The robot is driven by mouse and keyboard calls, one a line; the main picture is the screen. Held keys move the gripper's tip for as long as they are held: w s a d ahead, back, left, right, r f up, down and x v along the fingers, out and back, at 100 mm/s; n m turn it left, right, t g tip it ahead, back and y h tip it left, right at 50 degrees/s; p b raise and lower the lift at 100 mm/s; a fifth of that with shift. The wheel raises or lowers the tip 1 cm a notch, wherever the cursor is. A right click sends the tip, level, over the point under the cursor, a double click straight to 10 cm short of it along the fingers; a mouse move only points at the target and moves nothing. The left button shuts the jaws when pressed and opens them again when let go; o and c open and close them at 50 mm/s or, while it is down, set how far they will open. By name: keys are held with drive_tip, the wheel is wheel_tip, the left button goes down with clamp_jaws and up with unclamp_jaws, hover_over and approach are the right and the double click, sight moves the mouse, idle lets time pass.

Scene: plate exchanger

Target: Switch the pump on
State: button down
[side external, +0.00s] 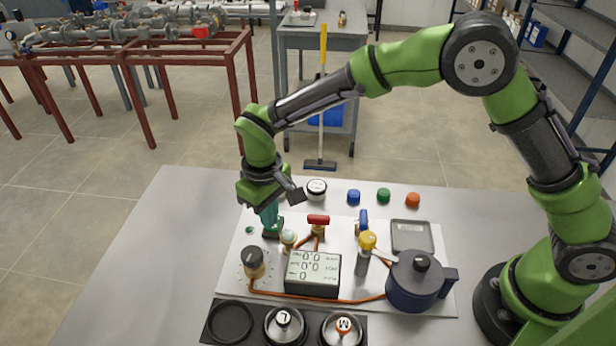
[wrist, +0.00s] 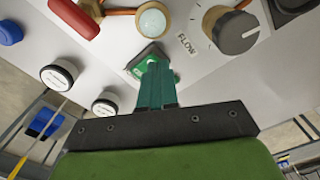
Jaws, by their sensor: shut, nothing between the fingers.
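The pump switch seems to be the small green part on a dark base (wrist: 146,60), right at my fingertips in the wrist view. In the side view a dark green block (side external: 273,230) stands there on the white panel. My gripper (side external: 268,212) points down with its teal fingers together and empty. Its tips are at or just above the switch and cover part of it; I cannot tell whether they touch. In the wrist view my gripper (wrist: 153,70) hides the switch's near side. The display box (side external: 312,272) reads 0.0, 0.0 and 0.
Close by are a pale lamp (side external: 289,239), a flow knob (side external: 253,262), a red-handled valve (side external: 318,220) and a blue-handled valve (side external: 363,222). A dark blue pot (side external: 420,280) stands at the right. Round weights (side external: 284,325) sit in a black tray in front. The table's left is clear.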

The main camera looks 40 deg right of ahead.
sight(270, 232)
drive_tip(key=shift+f, duration=1.05)
idle(0.5)
drive_tip(key=shift+r, duration=0.1)
wheel_tip(270, 232, up, 7)
idle(0.8)
drive_tip(key=s+d+r+m+t+y, duration=0.1)
drive_tip(key=s+d+r+m+t, duration=0.2)
drive_tip(key=s+d+r, duration=0.4)
drive_tip(key=s+d+r+m+t+y, duration=0.1)
drive_tip(key=s+d+r+m+t, duration=0.3)
drive_tip(key=s+d+r, duration=0.3)
drive_tip(key=s+d, duration=0.4)
drive_tip(key=d, duration=0.3)
drive_tip(key=shift+s+d+r, duration=0.2)
drive_tip(key=shift+s+d, duration=0.1)
drive_tip(key=shift+d, duration=0.05)
